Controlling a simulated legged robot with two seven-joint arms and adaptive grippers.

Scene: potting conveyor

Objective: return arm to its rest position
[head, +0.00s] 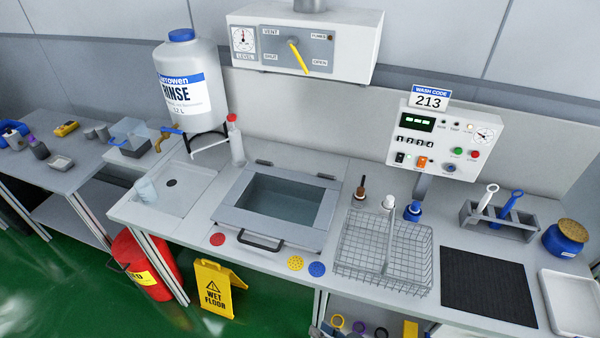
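Neither of my grippers and neither of my arms can be made out in the head view. Whether they are open or shut is not shown. A wire basket (375,262) stands on the bench right of the basin. A white-topped item (389,203) and a blue-topped item (413,211) stand behind or at the basket's back edge; I cannot tell which.
A control panel (442,142), rinse tank (187,85) and vent box (300,47) stand at the back. A black mat (488,286), tool rack (497,219), blue jar (565,238) and white tray (572,303) are right.

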